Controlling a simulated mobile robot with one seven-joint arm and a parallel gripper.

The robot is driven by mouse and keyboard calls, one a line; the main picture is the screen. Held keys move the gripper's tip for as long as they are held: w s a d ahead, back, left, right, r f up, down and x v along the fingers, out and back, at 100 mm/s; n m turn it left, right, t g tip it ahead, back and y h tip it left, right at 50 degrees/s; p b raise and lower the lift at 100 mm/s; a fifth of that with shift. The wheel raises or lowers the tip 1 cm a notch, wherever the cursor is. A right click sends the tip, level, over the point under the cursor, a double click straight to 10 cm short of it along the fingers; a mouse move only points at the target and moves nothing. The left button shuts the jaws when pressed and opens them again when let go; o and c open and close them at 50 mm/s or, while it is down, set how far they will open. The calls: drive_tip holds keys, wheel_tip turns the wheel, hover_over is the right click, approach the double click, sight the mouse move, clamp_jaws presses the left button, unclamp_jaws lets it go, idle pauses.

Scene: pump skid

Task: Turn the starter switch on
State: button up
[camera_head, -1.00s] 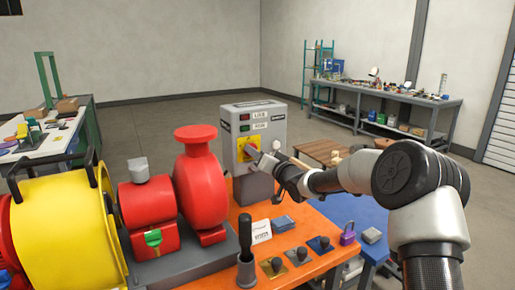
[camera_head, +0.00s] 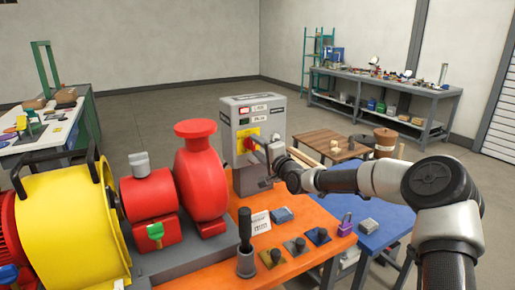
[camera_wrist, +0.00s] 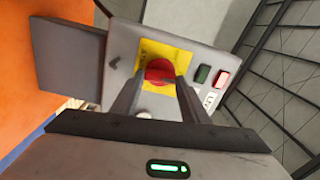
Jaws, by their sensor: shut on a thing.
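The grey starter box (camera_head: 238,165) stands at the back of the orange bench. On its front is a yellow plate (camera_wrist: 178,52) with the red switch knob (camera_wrist: 160,72); the plate also shows in the head view (camera_head: 243,132). My gripper (camera_wrist: 160,82) is at the knob, one finger on either side of it, shut on it. In the head view my gripper (camera_head: 256,147) reaches the box from the right and covers part of the knob. The box has a red lamp (camera_wrist: 222,79) and a dark green lamp (camera_wrist: 203,74). The knob's pointing direction is unclear.
A red pump (camera_head: 202,175) and yellow guard (camera_head: 70,225) stand left of the box. An upright black lever (camera_head: 245,232) and several small switches (camera_head: 296,245) are in front. A purple padlock (camera_head: 346,225) lies right. A wooden table (camera_head: 335,145) stands behind my arm.

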drive_tip(key=shift+f+m, duration=0.1)
drive_tip(key=shift+m, duration=0.6)
drive_tip(key=o, duration=1.1)
drive_tip(key=shift+c, duration=0.2)
drive_tip(key=shift+s+d, duration=0.1)
drive_tip(key=shift+s, duration=0.05)
drive_tip(key=v, duration=1.7)
drive_tip(key=shift+s, duration=0.1)
